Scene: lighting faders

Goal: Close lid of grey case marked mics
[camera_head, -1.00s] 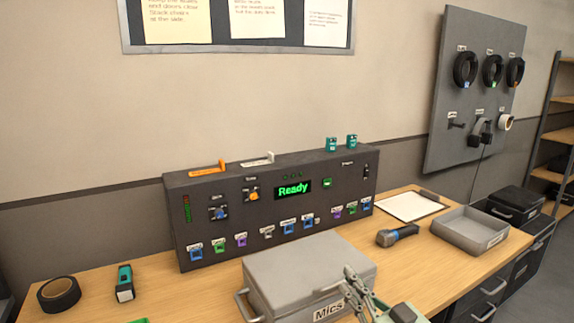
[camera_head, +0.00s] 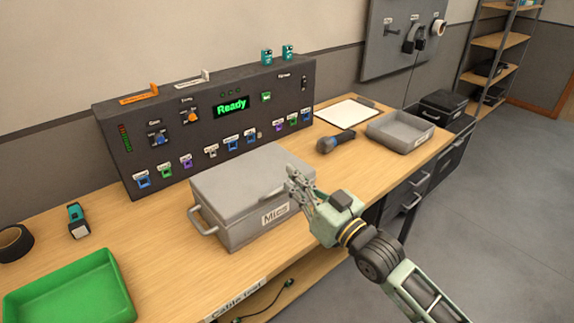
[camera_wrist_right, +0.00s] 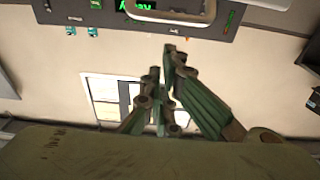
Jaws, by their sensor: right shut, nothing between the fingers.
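The grey case marked Mics (camera_head: 234,222) stands on the wooden desk in front of the lighting console. Its lid (camera_head: 245,180) lies down over the box, and it looks closed; a thin seam shows along the front. A handle sticks out on its left side. My right gripper (camera_head: 296,184) is at the case's right front corner, near the lid's edge. Its fingers are together and empty. I cannot tell whether they touch the lid. My left gripper is not in view.
The lighting console (camera_head: 205,125) with a green Ready display stands behind the case. A green tray (camera_head: 70,290) is at the front left. A microphone (camera_head: 339,142), a clipboard (camera_head: 347,112) and a grey tray (camera_head: 400,132) are to the right. Floor is clear beyond the desk's right edge.

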